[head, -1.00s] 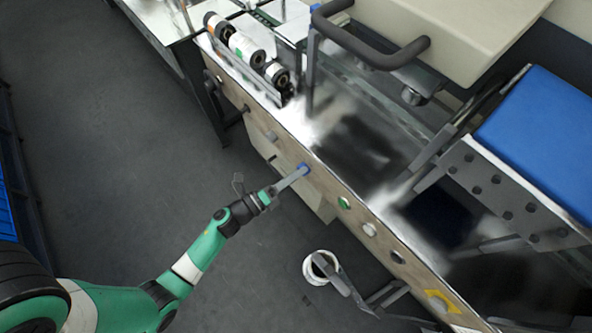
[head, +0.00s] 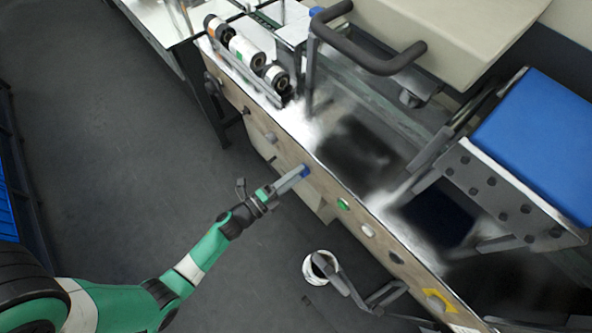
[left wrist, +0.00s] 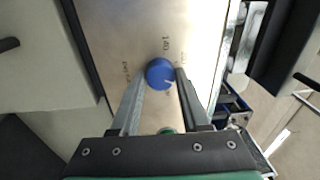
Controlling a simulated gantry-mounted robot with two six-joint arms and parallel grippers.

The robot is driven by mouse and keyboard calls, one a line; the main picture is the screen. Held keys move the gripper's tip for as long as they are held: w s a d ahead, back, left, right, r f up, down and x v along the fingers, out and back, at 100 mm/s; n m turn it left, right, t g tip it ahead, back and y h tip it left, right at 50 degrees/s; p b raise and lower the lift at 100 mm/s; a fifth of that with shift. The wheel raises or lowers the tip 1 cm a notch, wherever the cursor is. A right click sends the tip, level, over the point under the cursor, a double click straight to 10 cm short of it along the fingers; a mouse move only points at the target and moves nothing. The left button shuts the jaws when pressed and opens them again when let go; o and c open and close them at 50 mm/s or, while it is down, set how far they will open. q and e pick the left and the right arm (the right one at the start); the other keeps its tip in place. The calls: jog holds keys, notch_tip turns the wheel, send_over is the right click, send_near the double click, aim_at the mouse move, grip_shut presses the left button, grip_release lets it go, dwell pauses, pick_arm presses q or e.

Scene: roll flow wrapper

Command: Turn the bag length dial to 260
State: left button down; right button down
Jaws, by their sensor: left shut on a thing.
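The blue bag length dial (head: 304,171) is on the machine's long beige front panel, and it also shows in the left wrist view (left wrist: 159,73). Printed numbers stand around it; the one above it looks like 140 or 180, and the others are too small to read. A pale pointer mark shows on the dial's lower right. My left gripper (head: 299,174) is shut on the dial, with one finger on each side of it in the left wrist view (left wrist: 160,82). My right gripper is not in view.
A green button (head: 343,204) and a pale knob (head: 367,230) sit along the panel to the right of the dial. A grey knob (head: 270,137) is to its left. A white bucket-like thing (head: 309,269) stands below. The floor (head: 110,170) at left is clear.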

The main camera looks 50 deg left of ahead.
pick_arm(q)
jog(key=shift+c, duration=1.9)
grip_release()
jog(key=shift+s, duration=0.1)
jog(key=s+p, duration=0.3)
jog(key=s, duration=0.8)
jog(key=shift+s+a+f, duration=0.15)
jog(key=shift+s+f, duration=0.1)
jog(key=shift+f, duration=0.15)
jog(key=shift+w+a+r, duration=0.1)
